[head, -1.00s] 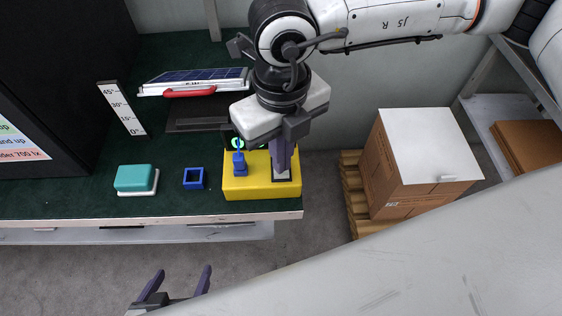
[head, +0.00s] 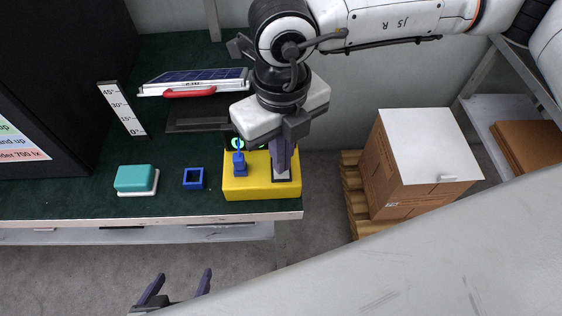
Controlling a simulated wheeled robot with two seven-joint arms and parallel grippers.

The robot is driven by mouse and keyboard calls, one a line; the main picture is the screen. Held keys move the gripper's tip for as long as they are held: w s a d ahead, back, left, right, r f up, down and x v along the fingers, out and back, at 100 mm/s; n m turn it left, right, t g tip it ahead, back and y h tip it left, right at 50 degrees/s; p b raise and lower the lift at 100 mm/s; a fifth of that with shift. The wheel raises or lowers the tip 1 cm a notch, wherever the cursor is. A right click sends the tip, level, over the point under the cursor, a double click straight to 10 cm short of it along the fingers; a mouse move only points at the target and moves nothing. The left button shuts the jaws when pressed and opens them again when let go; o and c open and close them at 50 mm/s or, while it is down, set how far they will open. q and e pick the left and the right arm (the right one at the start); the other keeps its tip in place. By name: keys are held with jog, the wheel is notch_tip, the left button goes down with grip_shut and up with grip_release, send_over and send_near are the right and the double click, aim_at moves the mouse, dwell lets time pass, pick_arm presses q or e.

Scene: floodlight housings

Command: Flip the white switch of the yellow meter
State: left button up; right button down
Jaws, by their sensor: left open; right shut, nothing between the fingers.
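The yellow meter (head: 248,187) sits at the right front corner of the green-topped bench. A blue part (head: 239,163) stands upright on its top left. A pale plate with a dark border (head: 282,176) lies on its right side. My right gripper (head: 281,164) is shut and empty, pointing down with its fingertips over this plate. I cannot tell whether the fingertips touch it. The white switch is not clearly visible; the gripper may hide it. My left gripper (head: 179,284) is open and empty, low in front of the bench.
On the bench (head: 75,203) are a teal block on a white base (head: 136,179), a blue square holder (head: 194,179), a solar panel with a red handle (head: 190,93) and an angle scale (head: 122,108). A dark screen cabinet stands left. Cardboard boxes (head: 405,170) sit on a pallet right.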

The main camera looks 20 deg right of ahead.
jog(key=shift+f+b, duration=0.8)
jog(key=shift+b, duration=0.05)
dwell(0.8)
jog(key=shift+r, duration=0.1)
notch_tip(320, 180, up, 7)
jog(key=p, duration=0.3)
dwell(0.5)
dwell(0.5)
